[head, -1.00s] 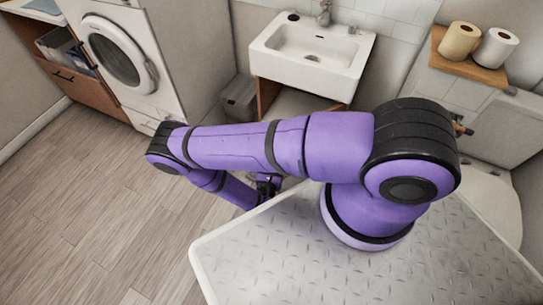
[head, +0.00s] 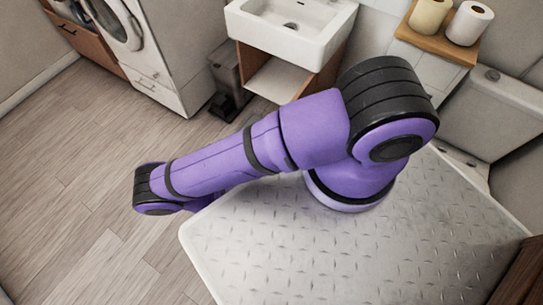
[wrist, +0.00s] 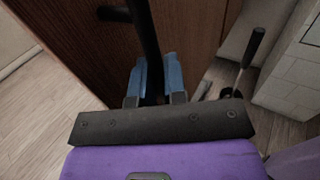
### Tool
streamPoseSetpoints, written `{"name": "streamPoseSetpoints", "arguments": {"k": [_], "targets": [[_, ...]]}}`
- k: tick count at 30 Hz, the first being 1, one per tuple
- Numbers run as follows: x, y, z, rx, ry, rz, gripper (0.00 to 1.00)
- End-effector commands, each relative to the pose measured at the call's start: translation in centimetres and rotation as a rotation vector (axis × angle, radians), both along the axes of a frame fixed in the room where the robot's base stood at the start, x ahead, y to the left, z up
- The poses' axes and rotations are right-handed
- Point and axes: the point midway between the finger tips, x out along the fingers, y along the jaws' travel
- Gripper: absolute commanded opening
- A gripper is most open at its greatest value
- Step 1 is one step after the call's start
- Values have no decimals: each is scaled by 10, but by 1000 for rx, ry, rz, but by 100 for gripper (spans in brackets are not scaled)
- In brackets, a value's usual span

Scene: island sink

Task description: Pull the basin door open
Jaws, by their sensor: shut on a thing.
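The white basin (head: 290,22) is at the top of the head view. The cabinet (head: 325,75) beneath it shows an open front with a pale shelf inside. In the wrist view a brown wooden door panel (wrist: 195,35) fills the upper middle, with a black bar handle (wrist: 146,38) on it. My gripper (wrist: 154,82), with blue fingertips, is shut on the lower part of this handle. In the head view my gripper and the door in its grasp are hidden behind or below my purple arm.
A grey bin (head: 228,80) stands left of the cabinet, near the washing machine (head: 140,50). A toilet (head: 490,110) is at the right. A dark brown panel (head: 522,275) shows in the lower right corner. Wooden floor at the left (head: 70,190) is clear.

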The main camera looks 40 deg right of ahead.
Motion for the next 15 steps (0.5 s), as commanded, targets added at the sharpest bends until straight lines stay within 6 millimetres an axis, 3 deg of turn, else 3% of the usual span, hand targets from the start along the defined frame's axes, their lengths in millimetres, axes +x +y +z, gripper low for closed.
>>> {"name": "streamPoseSetpoints", "arguments": {"k": [13, 14, 15], "targets": [[-1, -5, 0, -5, 0, -2, 0], [-1, -5, 0, -5, 0, -2, 17], [-1, -4, 1, -5, 0, -2, 26]]}}
